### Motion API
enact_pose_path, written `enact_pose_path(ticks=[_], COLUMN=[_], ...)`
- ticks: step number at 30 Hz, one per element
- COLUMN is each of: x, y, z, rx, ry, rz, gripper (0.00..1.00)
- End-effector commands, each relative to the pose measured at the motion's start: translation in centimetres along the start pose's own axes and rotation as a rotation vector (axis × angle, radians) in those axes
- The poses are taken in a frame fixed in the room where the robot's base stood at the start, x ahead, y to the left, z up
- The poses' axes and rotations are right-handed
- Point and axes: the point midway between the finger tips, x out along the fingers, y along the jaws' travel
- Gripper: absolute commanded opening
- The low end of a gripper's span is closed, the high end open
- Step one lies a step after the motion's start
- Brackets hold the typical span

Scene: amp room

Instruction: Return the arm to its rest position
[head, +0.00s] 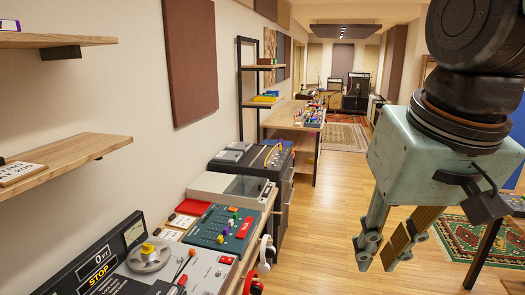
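My gripper (383,252) hangs at the right of the head view, in front of the wood floor. It points down from a pale green housing (425,150) at the end of my arm. Its two fingers stand apart with floor showing between them, and nothing is seen held. The dark upper links of my arm (475,60) rise above it and leave the top of the view. The gripper is in the air, to the right of the workbench and clear of the things on it.
At the left, a bench carries a tape machine with a reel (148,257), a green mixer (222,230) and a turntable-like unit (230,188). Headphones (265,252) hang at its edge. Wall shelves (70,155) jut out. A dark table leg (485,255) stands right of the gripper. Floor (335,210) is clear.

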Motion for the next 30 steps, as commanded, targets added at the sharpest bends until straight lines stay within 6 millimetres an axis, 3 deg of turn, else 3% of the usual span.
enact_pose_path(ticks=[15,21,30], x=[-0.4,-0.4,-0.3], y=[2.9,3.3,3.4], z=[8.0,9.3,9.6], rx=[-0.037,-0.044,-0.046], ry=[0.042,0.049,0.049], rz=[0.020,0.024,0.024], gripper=[0.17,0.17,0.17])
